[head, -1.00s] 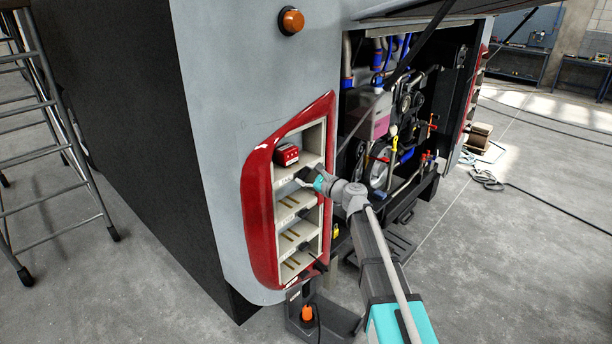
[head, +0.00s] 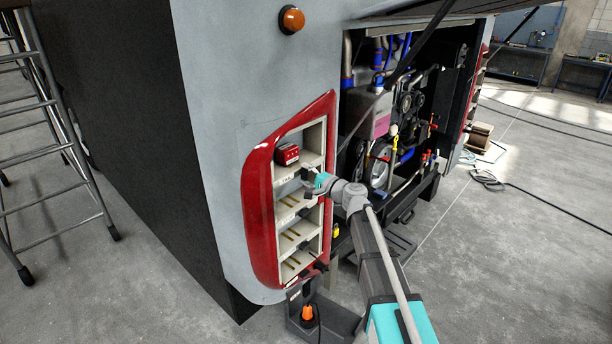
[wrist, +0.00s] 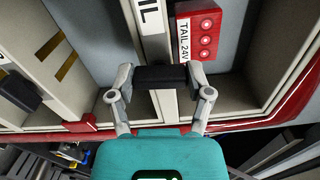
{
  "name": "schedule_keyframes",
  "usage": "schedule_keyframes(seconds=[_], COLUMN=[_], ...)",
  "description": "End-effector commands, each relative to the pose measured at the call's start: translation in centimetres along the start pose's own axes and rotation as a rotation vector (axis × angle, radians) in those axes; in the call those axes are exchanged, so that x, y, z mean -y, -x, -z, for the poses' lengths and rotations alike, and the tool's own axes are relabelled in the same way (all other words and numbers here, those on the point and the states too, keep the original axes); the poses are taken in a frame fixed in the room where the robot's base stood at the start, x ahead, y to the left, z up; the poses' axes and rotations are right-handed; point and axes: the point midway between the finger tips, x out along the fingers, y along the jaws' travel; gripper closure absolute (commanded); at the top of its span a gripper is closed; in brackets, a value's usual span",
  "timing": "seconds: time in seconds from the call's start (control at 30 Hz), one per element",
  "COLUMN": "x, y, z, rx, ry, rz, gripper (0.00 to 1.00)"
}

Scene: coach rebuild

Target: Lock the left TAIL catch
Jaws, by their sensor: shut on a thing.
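The TAIL catch is a black bar-shaped handle (wrist: 161,77) in the wrist view, over a pale strip lettered "TAIL" (wrist: 150,16). My gripper (wrist: 160,78) is shut on it, one finger at each end of the bar. In the head view my gripper (head: 311,178) is at the upper part of the lamp housing, just below the red module (head: 287,154). The red module, labelled "TAIL 24V", also shows in the wrist view (wrist: 206,37), just beyond the catch. The catch's latching parts are hidden.
The red-framed lamp housing (head: 259,215) has several pale compartments, with more black catches lower down. The open engine bay (head: 400,110) lies to the right, a ladder (head: 62,150) to the left. A black stand (head: 322,318) is below. The floor at right is mostly clear.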

Motion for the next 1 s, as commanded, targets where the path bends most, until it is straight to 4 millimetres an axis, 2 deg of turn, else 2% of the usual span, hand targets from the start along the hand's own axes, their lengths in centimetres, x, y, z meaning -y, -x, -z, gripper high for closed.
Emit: schedule_keyframes(seconds=[0.3,0.73,0.77,0.93,1.0], x=[0.01,0.01,0.01,-0.01,-0.01], y=[-0.10,-0.10,-0.10,-0.07,-0.05], z=[0.04,0.05,0.05,0.03,0.03], rx=[0.000,0.000,0.000,0.000,0.000], ry=[0.111,0.124,0.124,0.123,0.123], rz=[0.001,0.001,0.001,0.001,0.000], gripper=[0.82,0.82,0.31,0.00,0.00])
